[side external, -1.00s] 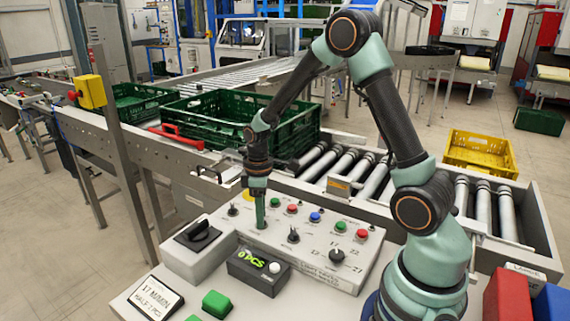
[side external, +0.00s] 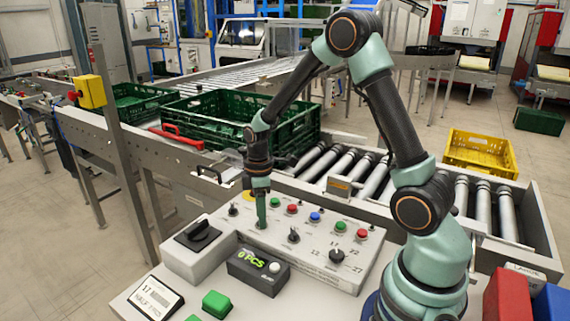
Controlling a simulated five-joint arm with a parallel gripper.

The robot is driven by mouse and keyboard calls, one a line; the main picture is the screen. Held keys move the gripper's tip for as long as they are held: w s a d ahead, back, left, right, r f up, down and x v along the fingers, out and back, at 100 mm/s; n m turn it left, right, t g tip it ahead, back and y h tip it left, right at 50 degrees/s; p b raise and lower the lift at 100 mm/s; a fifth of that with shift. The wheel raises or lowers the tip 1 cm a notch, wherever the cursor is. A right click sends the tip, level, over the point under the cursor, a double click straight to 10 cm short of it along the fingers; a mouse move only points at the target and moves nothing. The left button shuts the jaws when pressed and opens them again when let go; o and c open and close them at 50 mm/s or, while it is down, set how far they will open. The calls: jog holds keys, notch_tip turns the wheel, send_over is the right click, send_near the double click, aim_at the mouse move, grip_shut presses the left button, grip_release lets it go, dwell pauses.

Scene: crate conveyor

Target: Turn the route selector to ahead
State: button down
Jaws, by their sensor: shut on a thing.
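My gripper (side external: 261,222) points down at the grey control panel (side external: 318,264), at the back row of small switches. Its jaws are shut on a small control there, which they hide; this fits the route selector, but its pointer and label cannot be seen. One small black switch (side external: 233,210) stands to the left of the jaws and another (side external: 293,236) to the right. Both are apart from the gripper.
Coloured push buttons (side external: 314,217) line the panel's back edge. A black dial (side external: 337,255) is at right, a large black knob (side external: 198,233) at left, a counter display (side external: 258,270) in front. A green crate (side external: 215,122) and roller conveyor (side external: 353,167) lie behind.

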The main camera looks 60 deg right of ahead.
jog(key=shift+c, duration=2.2)
grip_release()
jog(key=shift+r, duration=0.1)
notch_tip(320, 180, up, 12)
jog(key=shift+r, duration=0.1)
jog(key=s+a+r+m+t, duration=0.5)
jog(key=s+a+r+m, duration=0.2)
jog(key=s+a+m, duration=0.1)
jog(key=s+m, duration=0.1)
jog(key=s, duration=0.1)
jog(key=shift+s+t, duration=0.3)
jog(key=shift+s, duration=0.05)
